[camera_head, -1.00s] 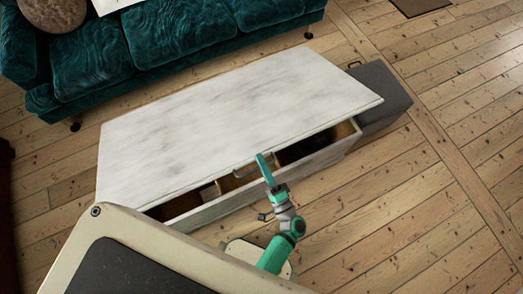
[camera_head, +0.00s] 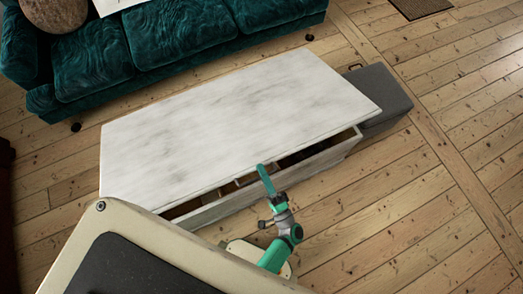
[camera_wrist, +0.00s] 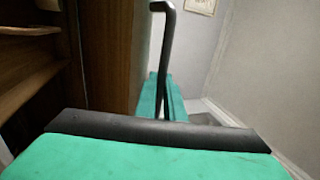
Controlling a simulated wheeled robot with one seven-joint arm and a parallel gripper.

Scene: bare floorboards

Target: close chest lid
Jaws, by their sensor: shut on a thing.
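The chest is long and low, with a white, grey-streaked lid (camera_head: 235,125). A narrow dark gap along its front edge shows the inside above the front wall (camera_head: 322,160), so the lid is partly open. My gripper (camera_head: 265,178) is at the middle of the lid's front edge. In the wrist view its green fingers (camera_wrist: 160,125) are on either side of a thin dark handle (camera_wrist: 165,50), and it is shut on this handle. The handle is hidden by the gripper in the head view. A brown wooden panel (camera_wrist: 110,50) stands beside the handle.
A teal sofa (camera_head: 185,45) with a round brown cushion (camera_head: 85,45) stands behind the chest. A grey box (camera_head: 385,98) sits against the chest's right end. Bare floorboards (camera_head: 420,220) are free at the right and front right.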

